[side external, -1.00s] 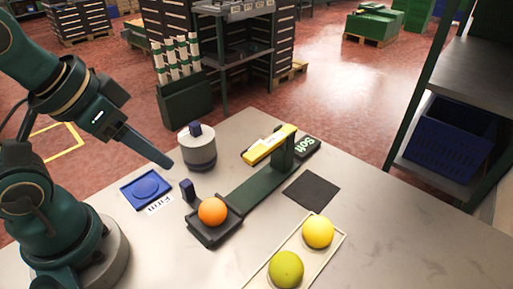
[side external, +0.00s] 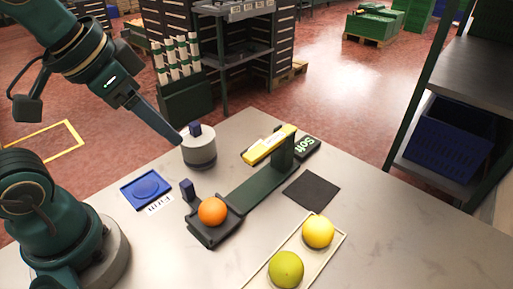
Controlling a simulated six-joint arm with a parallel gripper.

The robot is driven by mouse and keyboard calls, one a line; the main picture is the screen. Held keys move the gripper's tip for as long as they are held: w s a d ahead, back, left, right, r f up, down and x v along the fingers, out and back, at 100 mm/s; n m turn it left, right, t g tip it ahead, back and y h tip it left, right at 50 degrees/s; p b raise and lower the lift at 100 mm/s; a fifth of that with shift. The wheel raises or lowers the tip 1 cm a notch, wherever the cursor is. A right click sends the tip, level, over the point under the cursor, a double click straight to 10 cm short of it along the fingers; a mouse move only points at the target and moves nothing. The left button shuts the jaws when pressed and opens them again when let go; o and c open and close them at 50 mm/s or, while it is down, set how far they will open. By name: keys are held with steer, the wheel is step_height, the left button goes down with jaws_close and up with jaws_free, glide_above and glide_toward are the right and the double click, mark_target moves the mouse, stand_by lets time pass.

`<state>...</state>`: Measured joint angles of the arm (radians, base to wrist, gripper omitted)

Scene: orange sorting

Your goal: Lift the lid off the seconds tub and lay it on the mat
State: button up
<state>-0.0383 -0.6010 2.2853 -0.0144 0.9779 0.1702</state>
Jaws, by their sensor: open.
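The seconds tub (side external: 200,160) looks to be the grey round tub with a dark band at the back of the table. Its pale lid (side external: 187,142) is on top, with a dark blue block-shaped knob (side external: 195,129). My gripper (side external: 178,138) is just left of the knob, at about lid height in the picture. I see its fingers edge-on, and the gap between them does not show. A dark square mat (side external: 311,190) lies bare on the table to the right.
An orange (side external: 212,211) sits in a dark cradle (side external: 215,233) on a green beam device with a yellow top arm (side external: 268,144). A tray (side external: 334,246) holds a yellow and a green fruit at the front. A blue square piece (side external: 146,189) and a "Soft" sign (side external: 307,146) lie on the table.

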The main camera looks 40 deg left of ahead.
steer(key=w+a+g, duration=0.2)
steer(key=w+a, duration=0.3)
steer(key=w, duration=0.3)
steer(key=n+g, duration=0.1)
steer(key=g, duration=0.1)
glide_above(194, 124)
steer(key=f, duration=0.5)
steer(key=shift+s+f, duration=0.1)
steer(key=shift+s, duration=0.15)
steer(key=shift+a+f, duration=0.1)
steer(key=shift+f, duration=0.65)
steer(key=shift+w+f, duration=0.15)
steer(key=shift+f, duration=0.85)
steer(key=shift+w+f, duration=0.1)
steer(key=shift+f, duration=0.85)
jaws_close()
